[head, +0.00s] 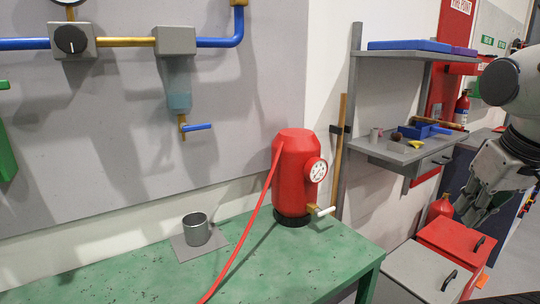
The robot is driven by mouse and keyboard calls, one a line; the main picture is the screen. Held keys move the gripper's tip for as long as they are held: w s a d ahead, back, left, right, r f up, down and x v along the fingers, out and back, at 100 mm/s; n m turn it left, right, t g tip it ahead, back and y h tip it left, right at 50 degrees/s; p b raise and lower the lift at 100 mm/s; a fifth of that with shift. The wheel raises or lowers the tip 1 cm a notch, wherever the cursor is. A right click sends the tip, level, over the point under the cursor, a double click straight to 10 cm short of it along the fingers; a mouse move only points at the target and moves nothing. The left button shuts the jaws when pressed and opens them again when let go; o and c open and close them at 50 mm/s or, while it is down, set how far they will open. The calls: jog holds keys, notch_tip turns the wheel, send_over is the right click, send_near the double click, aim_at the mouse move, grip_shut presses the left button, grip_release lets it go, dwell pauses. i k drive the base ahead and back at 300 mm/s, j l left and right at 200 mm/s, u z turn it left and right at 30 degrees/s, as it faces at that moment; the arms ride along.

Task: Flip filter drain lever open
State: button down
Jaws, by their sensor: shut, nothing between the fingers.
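The filter (179,85) hangs on the grey wall panel, with a grey head and a translucent bluish bowl. Under the bowl is a small brass drain with a blue lever (198,127). The lever sticks out to the right, nearly level. My gripper (474,217) is at the far right of the head view, pointing down, shut and empty. It is far to the right of the filter and touches neither filter nor lever.
A grey metal cup (196,229) stands on a grey pad on the green bench (110,280), below the drain. A red tank (293,180) with a gauge and red hose stands right of it. A grey shelf unit (400,150) and a red-topped box (458,240) are near my gripper.

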aim_at(188, 128)
jog(key=k+j+u, duration=0.5)
jog(key=k+j, duration=0.15)
jog(key=j, duration=0.15)
